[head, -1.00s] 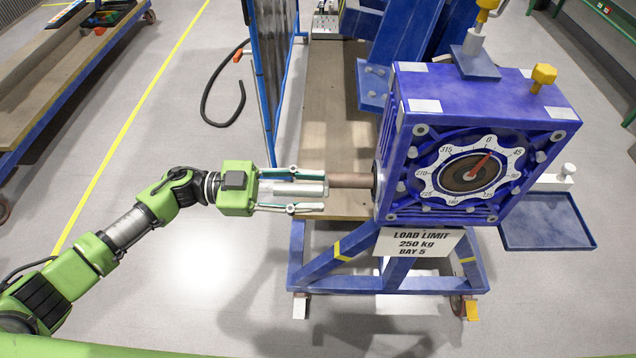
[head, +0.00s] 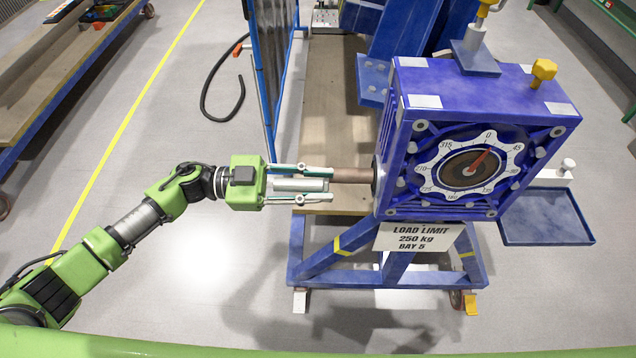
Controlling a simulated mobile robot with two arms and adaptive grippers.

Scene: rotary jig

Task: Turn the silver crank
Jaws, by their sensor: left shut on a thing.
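The silver crank handle (head: 302,185) lies between the fingers of my left gripper (head: 314,184), which is shut on it. A brown shaft (head: 353,175) runs from behind the handle to the left side of the blue gearbox (head: 396,150). The white dial (head: 431,173) on the gearbox front carries degree marks, and its red pointer (head: 481,160) points up and right, between 0 and 45. The rest of the crank is hidden by the gripper or not distinguishable. My right gripper is not in view.
The gearbox stands on a blue wheeled frame (head: 345,262) with a load limit sign (head: 418,237). A blue tray (head: 545,217) sits at its right. A blue mesh panel (head: 271,60) and a black cable (head: 222,118) are behind my left gripper.

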